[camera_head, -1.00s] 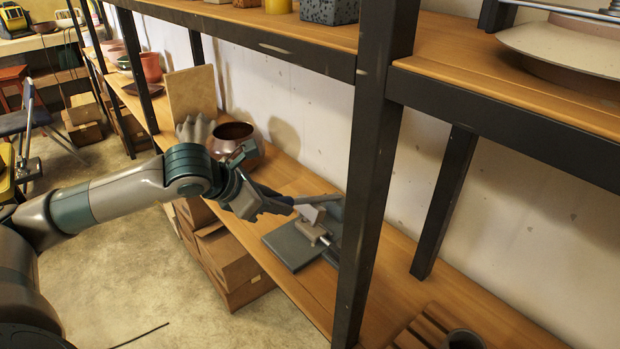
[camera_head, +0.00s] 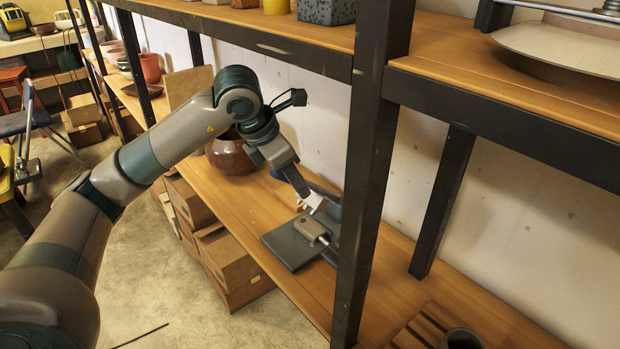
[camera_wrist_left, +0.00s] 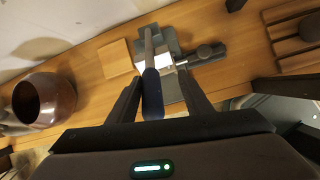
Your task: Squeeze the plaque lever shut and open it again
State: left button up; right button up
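The plaque lever's grey base plate (camera_head: 292,246) lies on the wooden shelf, left of the dark post, with a metal clamp block (camera_head: 310,229) on it. In the left wrist view its lever arm (camera_wrist_left: 149,42) ends in a dark blue handle (camera_wrist_left: 152,95). A small white plaque (camera_wrist_left: 165,63) shows beside the arm. My left gripper (camera_head: 309,197) points down over the mechanism. In the wrist view its fingers (camera_wrist_left: 160,92) are apart, with the handle between them, nearer the left finger; I cannot tell whether it touches. My right gripper is not in view.
The dark upright post (camera_head: 367,170) stands just right of the mechanism and hides part of it. A copper pot (camera_head: 228,154) stands to the left. A slotted wooden rack (camera_head: 415,325) is at the front right. The upper shelf (camera_head: 240,20) runs overhead.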

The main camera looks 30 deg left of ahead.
pick_arm(q)
jog(key=shift+w+d, duration=0.1)
jog(key=shift+d, duration=0.05)
jog(key=shift+a+r, duration=0.1)
jog(key=shift+a, duration=0.15)
jog(key=shift+a+r, duration=0.1)
jog(key=shift+r, duration=0.1)
jog(key=shift+p+v, duration=1.55)
jog(key=shift+v, duration=1.45)
jog(key=shift+r, duration=0.25)
jog(key=shift+r, duration=0.1)
jog(key=shift+r+p, duration=0.1)
jog(key=shift+p, duration=0.25)
